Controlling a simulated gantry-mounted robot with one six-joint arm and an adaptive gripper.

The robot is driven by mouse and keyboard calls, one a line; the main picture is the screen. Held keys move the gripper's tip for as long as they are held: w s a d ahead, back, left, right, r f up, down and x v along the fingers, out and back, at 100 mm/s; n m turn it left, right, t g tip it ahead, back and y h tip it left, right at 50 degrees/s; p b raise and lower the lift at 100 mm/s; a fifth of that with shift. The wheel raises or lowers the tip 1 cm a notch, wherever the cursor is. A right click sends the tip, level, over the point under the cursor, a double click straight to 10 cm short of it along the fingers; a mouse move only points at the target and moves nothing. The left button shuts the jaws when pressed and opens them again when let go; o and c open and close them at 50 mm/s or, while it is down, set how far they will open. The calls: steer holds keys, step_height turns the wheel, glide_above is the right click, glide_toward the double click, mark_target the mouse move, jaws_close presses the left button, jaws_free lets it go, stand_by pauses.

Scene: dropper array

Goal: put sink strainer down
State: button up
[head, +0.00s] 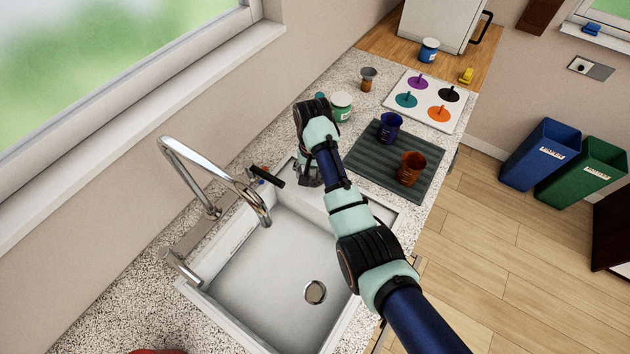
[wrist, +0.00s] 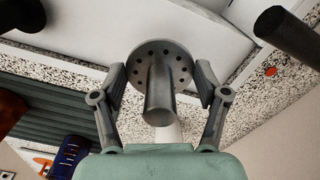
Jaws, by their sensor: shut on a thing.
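The sink strainer (wrist: 160,90) is a grey metal disc with a ring of small holes and a thick cylindrical handle toward the wrist camera. My gripper (wrist: 160,78) is shut on it, with one finger at each side of its disc. In the head view my gripper (head: 310,178) is over the far end of the white sink (head: 275,250), near the rim. The strainer cannot be made out clearly there. The wrist view shows pale sink surface and speckled counter behind it. A round drain (head: 315,292) shows in the basin floor.
The faucet (head: 210,175) arches over the basin's left side. A black-handled item (head: 267,177) is close left of my gripper. A ribbed mat (head: 375,178) at right holds a blue cup (head: 390,126) and a brown-orange cup (head: 411,166). A green jar (head: 341,106) stands behind.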

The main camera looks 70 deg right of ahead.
mark_target(313, 181)
steer(key=shift+f, duration=1.7)
steer(key=shift+f, duration=0.1)
steer(key=o, duration=1.3)
steer(key=shift+c, duration=0.2)
step_height(313, 181, up, 12)
steer(key=p, duration=0.3)
steer(key=shift+r, duration=0.2)
steer(key=shift+f, duration=0.1)
